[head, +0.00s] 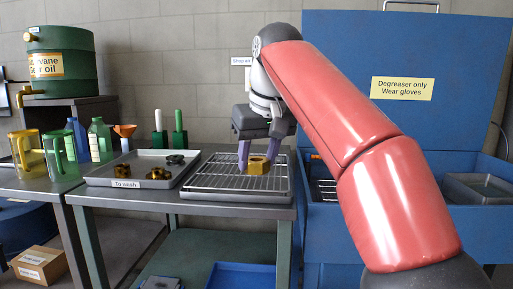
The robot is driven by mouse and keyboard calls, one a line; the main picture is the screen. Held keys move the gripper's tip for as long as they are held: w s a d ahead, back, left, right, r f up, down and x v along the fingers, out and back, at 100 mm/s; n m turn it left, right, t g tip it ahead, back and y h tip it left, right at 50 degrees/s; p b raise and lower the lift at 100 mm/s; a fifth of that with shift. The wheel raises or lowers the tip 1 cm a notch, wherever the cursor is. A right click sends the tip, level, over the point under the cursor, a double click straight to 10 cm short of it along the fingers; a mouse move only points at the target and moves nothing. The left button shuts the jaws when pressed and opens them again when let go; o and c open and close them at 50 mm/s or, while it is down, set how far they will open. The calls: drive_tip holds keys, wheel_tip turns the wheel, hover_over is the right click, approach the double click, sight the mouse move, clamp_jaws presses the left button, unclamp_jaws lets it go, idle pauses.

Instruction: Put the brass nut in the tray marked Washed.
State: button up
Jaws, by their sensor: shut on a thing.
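The brass nut (259,164) is between the purple fingertips of my gripper (259,158), which is shut on it. My gripper points down over a grey tray with a wire rack (215,182) on the table. The nut is at or just above the rack; I cannot tell whether it touches. No label shows on the rack tray, and I see no "Washed" marking in this view.
Left of the rack, a tray labelled "To wash" (97,179) holds several brass and dark parts. A blue degreaser cabinet (335,45) with a raised lid stands at right, behind my arm. Jugs and bottles (62,160) stand at left.

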drive_tip(key=d+f+m, duration=0.1)
drive_tip(key=d+f, duration=0.2)
drive_tip(key=f, duration=1.6)
drive_tip(key=s+d+f+m+h, duration=0.1)
drive_tip(key=d+f, duration=0.2)
drive_tip(key=f, duration=1.6)
drive_tip(key=s+d+f+m, duration=0.1)
drive_tip(key=d+f, duration=0.2)
drive_tip(key=f, duration=1.7)
drive_tip(key=shift+d+m, duration=0.3)
